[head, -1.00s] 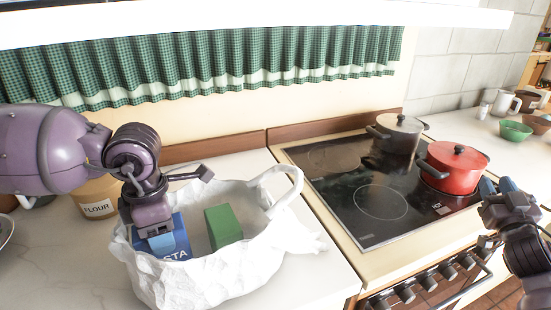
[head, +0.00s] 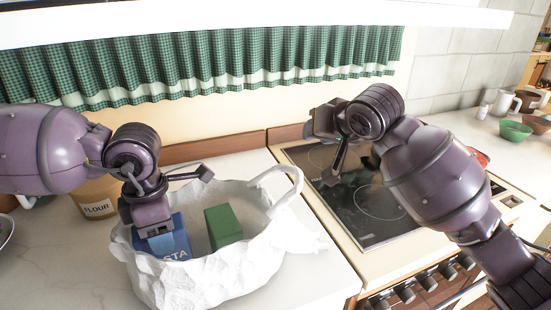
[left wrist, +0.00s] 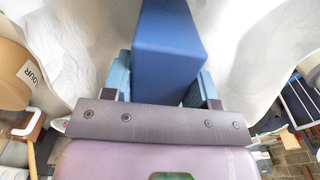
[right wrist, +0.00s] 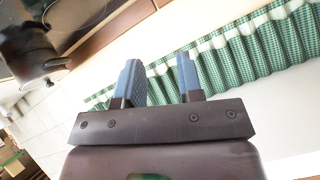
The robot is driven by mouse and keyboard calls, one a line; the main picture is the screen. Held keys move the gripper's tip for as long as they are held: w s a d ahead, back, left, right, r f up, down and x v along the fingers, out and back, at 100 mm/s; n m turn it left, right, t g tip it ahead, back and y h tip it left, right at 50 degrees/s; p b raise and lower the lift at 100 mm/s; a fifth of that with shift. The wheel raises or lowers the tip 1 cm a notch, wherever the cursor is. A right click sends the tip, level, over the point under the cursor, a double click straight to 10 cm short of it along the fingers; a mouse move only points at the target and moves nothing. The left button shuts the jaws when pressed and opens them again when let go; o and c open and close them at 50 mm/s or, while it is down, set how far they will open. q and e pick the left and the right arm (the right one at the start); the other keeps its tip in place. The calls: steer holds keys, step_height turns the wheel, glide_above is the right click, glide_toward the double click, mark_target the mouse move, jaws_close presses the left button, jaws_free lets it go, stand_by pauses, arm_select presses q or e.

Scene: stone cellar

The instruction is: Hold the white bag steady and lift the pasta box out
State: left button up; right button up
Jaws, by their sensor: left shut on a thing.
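The white bag (head: 215,282) stands open and crumpled on the counter, with a handle loop (head: 285,180) at its back right. The blue pasta box (head: 180,240) is inside its left part, the lettering partly hidden. My left gripper (head: 160,243) reaches down into the bag and is shut on the pasta box, which shows between its fingers in the left wrist view (left wrist: 168,45). A green box (head: 223,226) stands in the bag right of the pasta box. My right gripper (right wrist: 162,80) is open and empty, above the stove; its fingers are mostly hidden in the head view.
The stove (head: 370,238) is right of the bag. A dark pot (right wrist: 30,50) shows in the right wrist view; the red pot is nearly hidden behind my right arm. A flour canister (head: 97,200) stands behind the bag at left. Bowls and mugs are at far right.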

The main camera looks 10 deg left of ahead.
mark_target(264, 189)
steer(key=s+a+n+g, duration=0.1)
steer(key=s+a, duration=0.1)
steer(key=s+a+n+g+h, duration=0.1)
steer(key=s+a, duration=0.1)
steer(key=s, duration=0.1)
steer(key=shift+s+a+r+g, duration=0.2)
steer(key=shift+s+a+g, duration=0.05)
steer(key=shift+a+g, duration=0.15)
steer(key=s+a+n+g+h, duration=0.2)
steer(key=s+g, duration=0.1)
steer(key=s, duration=0.4)
steer(key=x, duration=1.2)
steer(key=shift+w+d+f, duration=0.15)
steer(key=shift+w+d, duration=0.1)
steer(key=shift+w, duration=0.15)
steer(key=shift+c, duration=0.5)
jaws_close()
arm_select(q)
steer(key=shift+r, duration=0.1)
